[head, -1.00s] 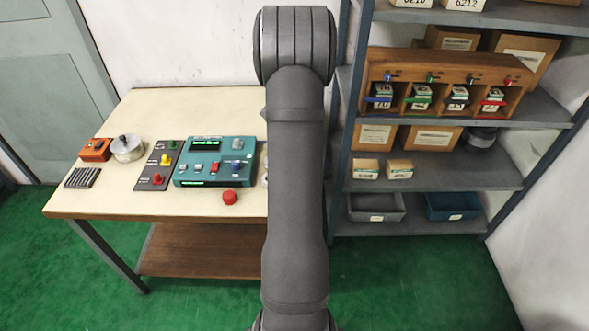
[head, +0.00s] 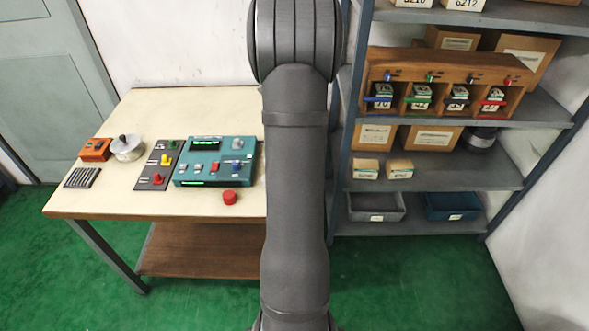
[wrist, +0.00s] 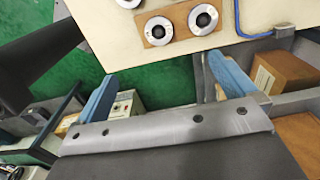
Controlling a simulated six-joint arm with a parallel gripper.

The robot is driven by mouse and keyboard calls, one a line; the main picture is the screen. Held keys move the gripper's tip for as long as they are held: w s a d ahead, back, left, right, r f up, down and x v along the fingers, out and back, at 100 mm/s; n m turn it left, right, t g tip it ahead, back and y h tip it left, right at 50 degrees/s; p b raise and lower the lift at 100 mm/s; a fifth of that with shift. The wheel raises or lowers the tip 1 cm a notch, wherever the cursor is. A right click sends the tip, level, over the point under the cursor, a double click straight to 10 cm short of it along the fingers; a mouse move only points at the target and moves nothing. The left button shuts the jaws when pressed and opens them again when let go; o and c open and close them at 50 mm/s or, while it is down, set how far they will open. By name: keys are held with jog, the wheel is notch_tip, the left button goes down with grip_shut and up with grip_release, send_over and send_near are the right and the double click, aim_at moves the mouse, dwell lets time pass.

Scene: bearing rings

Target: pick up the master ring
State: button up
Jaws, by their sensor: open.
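In the wrist view, a wooden block (wrist: 180,22) on the cream table top carries two steel rings, a left ring (wrist: 158,31) and a right ring (wrist: 203,19), both with dark centres. Another round metal piece (wrist: 129,2) is cut off by the top edge. I cannot tell which one is the master ring. My gripper (wrist: 170,82) is open and empty, its two blue fingers wide apart. The rings lie beyond the fingertips, apart from them. In the head view my arm hides the gripper and this part of the table.
The table (head: 190,110) holds a teal control box (head: 215,160), a switch panel (head: 158,167), a red button (head: 230,197), a metal pot (head: 127,148) and an orange box (head: 96,149). A shelf (head: 440,170) with boxes and bins stands right. A blue cable (wrist: 262,37) lies near the rings.

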jog(key=shift+r, duration=1.1)
jog(key=c, duration=0.5)
jog(key=shift+m, duration=0.5)
jog(key=f, duration=1.1)
jog(key=shift+s+d+f, duration=0.1)
jog(key=shift+s+f, duration=0.2)
jog(key=shift+s, duration=0.1)
jog(key=shift+w+f, duration=0.15)
jog(key=shift+f, duration=1.35)
jog(key=shift+w+f, duration=0.15)
jog(key=shift+f, duration=1.35)
jog(key=shift+c, duration=0.3)
